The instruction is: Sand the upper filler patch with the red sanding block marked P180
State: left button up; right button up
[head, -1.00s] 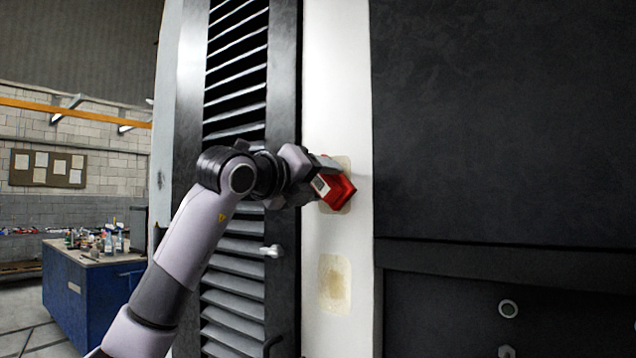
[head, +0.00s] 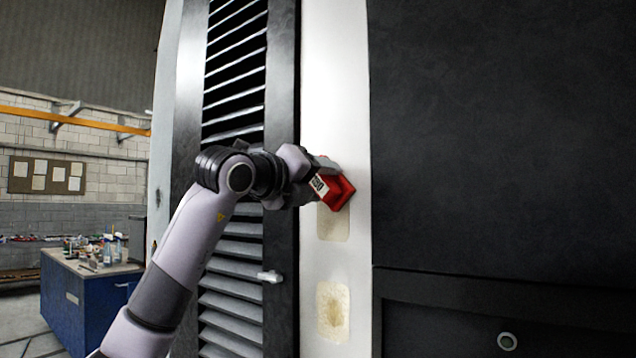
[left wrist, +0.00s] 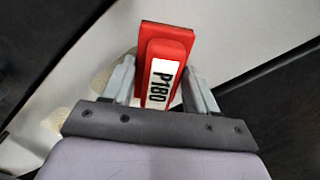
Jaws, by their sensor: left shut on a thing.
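My left gripper (head: 314,180) is shut on the red sanding block (head: 338,191). In the left wrist view the block (left wrist: 168,42) sits between the two fingers (left wrist: 158,88), and its white label reads P180. The block is at the white panel, over the top part of the upper filler patch (head: 333,224); I cannot tell if it touches. The patch's lower part shows below the block as a pale beige rectangle. The lower filler patch (head: 332,311) is beige with a darker blotchy middle. My right gripper is not in view.
The white panel (head: 335,80) is a narrow upright strip between a dark louvred section (head: 235,100) and a large black panel (head: 500,130). A small light handle (head: 269,277) sticks out left of the lower patch. A blue workbench (head: 85,300) stands far left.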

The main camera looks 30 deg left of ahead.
pick_arm(q)
jog(key=shift+f+b, duration=4.65)
jog(key=shift+f, duration=0.85)
jog(key=shift+r, duration=0.1)
jog(key=shift+s+a, duration=0.1)
jog(key=shift+s, duration=0.25)
jog(key=shift+s+a+b, duration=0.2)
jog(key=shift+s+b, duration=1.1)
jog(key=shift+s, duration=1.35)
jog(key=shift+s+a+b, duration=0.1)
jog(key=shift+s+b, duration=0.45)
jog(key=shift+s, duration=0.95)
